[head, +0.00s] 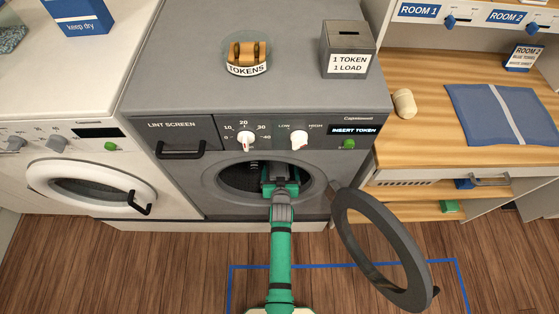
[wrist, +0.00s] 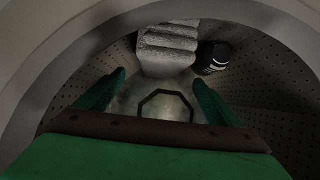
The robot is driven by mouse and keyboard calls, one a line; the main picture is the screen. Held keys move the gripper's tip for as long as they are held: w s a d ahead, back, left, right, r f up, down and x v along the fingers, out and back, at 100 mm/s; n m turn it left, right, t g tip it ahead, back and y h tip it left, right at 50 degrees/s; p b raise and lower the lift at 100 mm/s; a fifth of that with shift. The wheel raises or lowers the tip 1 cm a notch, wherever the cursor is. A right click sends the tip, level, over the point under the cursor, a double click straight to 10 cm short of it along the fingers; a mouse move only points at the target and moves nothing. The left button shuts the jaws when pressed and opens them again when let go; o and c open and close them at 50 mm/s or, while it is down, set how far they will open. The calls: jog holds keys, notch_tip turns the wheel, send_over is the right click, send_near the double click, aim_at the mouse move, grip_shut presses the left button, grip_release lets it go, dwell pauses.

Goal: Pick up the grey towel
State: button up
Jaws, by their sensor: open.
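A light grey, ridged bundle, which looks like the grey towel (wrist: 167,50), lies inside the perforated drum in the wrist view. My gripper (wrist: 160,85) is open, its two green fingers apart and the space between them empty. The towel is beyond the fingertips, near the middle. In the head view my gripper (head: 280,178) reaches through the round opening of the grey dryer (head: 180,100). The towel cannot be seen in the head view.
A dark rolled item (wrist: 212,58) with a pale band lies right of the towel. The dryer door (head: 372,245) hangs open to the right of my arm. The opening's rim surrounds my gripper closely. A white washer (head: 70,180) stands at left, a wooden counter (head: 420,80) at right.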

jog(key=shift+x, duration=4.45)
jog(key=shift+a+f, duration=0.1)
jog(key=shift+a, duration=0.05)
jog(key=shift+s+a, duration=0.1)
jog(key=c, duration=1.3)
jog(key=shift+r, duration=0.7)
notch_tip(320, 180, up, 9)
jog(key=shift+f, duration=0.15)
